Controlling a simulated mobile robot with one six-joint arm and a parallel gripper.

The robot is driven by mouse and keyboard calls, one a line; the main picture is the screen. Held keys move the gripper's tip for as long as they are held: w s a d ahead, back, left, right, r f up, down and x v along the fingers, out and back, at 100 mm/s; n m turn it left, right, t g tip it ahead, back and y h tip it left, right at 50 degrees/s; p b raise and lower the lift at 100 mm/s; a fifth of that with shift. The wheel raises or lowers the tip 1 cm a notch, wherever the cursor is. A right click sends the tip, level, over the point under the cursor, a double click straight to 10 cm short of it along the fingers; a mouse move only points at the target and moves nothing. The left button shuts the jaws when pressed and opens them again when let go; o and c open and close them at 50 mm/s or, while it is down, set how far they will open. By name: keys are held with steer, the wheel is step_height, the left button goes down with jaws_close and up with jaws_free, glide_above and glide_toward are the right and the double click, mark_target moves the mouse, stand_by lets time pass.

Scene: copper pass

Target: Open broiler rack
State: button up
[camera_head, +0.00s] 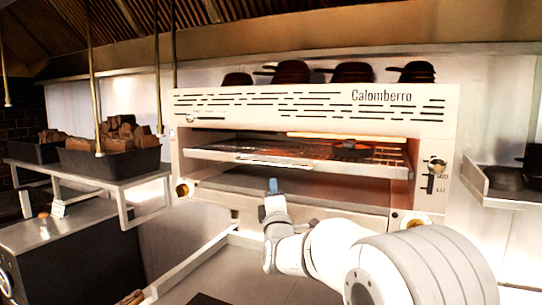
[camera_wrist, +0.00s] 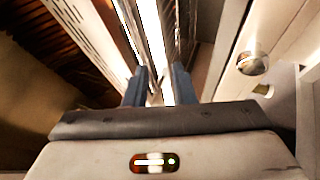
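The Calomberro broiler (camera_head: 300,110) is a white, wide, open-fronted unit with slots along its top panel. Its broiler rack (camera_head: 230,155) is a metal grate with a pale front bar, lying level inside the opening under a glowing heater. A dark item (camera_head: 348,147) lies on or just above the grate. My gripper (camera_head: 273,186) is in front of the opening, a little below the rack's front bar in the picture. In the wrist view its two blue fingers (camera_wrist: 159,86) are apart, with a bright strip (camera_wrist: 152,35) running between or beyond them. I cannot tell whether they touch it.
A knob (camera_wrist: 252,64) on the broiler's lower front is close to the right of my fingers. A lever (camera_head: 433,170) is on the broiler's right side. Dark pans (camera_head: 292,72) sit on top. A shelf with wood-filled bins (camera_head: 110,160) stands left; another shelf (camera_head: 510,196) is right.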

mark_target(269, 164)
steer(key=shift+n+t+h, duration=0.3)
steer(key=shift+n+t, duration=0.2)
steer(key=shift+t, duration=0.3)
steer(key=p+x, duration=0.1)
steer(key=x, duration=0.2)
steer(key=r+p+x, duration=0.1)
steer(key=x, duration=0.2)
steer(key=s+a+p+x, duration=0.1)
steer(key=p+x, duration=0.1)
steer(key=x, duration=0.1)
steer(key=shift+w+r, duration=0.1)
steer(key=shift+r, duration=0.1)
jaws_close()
